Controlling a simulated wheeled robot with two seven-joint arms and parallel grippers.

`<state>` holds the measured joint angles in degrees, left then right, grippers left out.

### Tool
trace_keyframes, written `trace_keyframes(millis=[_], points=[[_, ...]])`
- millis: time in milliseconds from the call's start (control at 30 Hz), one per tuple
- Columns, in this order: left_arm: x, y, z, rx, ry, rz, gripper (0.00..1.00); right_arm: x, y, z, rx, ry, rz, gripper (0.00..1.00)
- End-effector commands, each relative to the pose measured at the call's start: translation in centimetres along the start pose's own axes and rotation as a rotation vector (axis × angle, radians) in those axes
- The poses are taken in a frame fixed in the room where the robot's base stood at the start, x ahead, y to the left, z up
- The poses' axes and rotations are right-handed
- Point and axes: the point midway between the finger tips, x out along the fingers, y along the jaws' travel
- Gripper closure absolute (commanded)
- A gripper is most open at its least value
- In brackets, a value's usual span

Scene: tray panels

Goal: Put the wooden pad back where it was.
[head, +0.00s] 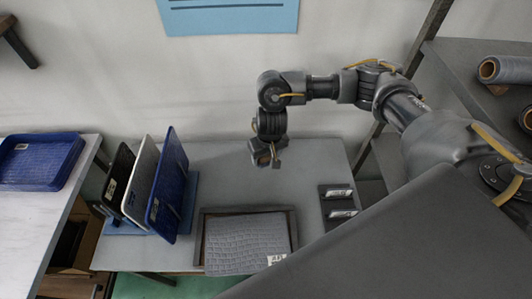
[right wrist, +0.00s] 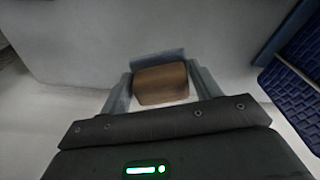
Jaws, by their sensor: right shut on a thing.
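My right gripper (head: 266,158) is shut on the wooden pad and holds it above the back of the grey table. In the right wrist view the wooden pad (right wrist: 161,84) is a small brown block between the two fingers of the right gripper (right wrist: 160,88). A grey-blue piece lies behind the pad there. In the head view only a small brownish bit of the pad (head: 263,159) shows. My left gripper is not in view.
A rack with upright blue (head: 168,185), white (head: 141,178) and black (head: 118,177) panels stands left on the table (head: 215,165). A grey textured panel (head: 245,240) lies in a brown-rimmed tray (head: 293,230). Two dark labelled blocks (head: 337,192) sit right. A blue tray (head: 42,160) is far left.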

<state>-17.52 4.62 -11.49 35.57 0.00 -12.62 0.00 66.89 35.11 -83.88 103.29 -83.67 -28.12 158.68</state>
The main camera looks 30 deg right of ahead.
Motion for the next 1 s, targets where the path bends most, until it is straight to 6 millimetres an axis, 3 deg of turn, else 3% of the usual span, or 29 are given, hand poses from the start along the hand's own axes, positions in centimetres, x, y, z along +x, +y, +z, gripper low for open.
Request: trace_keyframes(millis=[33, 200, 400, 767, 1000], points=[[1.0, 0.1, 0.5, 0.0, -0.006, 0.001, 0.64, 1.4, 0.6, -1.0, 0.011, -0.002, 0.001, 0.58], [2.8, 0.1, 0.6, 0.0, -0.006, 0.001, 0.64, 4.1, 2.4, -4.8, 0.01, -0.002, 0.0, 0.58], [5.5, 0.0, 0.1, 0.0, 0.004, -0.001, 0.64, 8.2, 3.5, -7.0, 0.004, -0.002, -0.001, 0.58], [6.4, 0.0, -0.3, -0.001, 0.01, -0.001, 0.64, 9.4, 4.1, -8.2, -0.002, 0.001, -0.001, 0.58], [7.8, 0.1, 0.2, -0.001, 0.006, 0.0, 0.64, 12.2, 4.3, -8.1, -0.001, -0.003, 0.0, 0.58]])
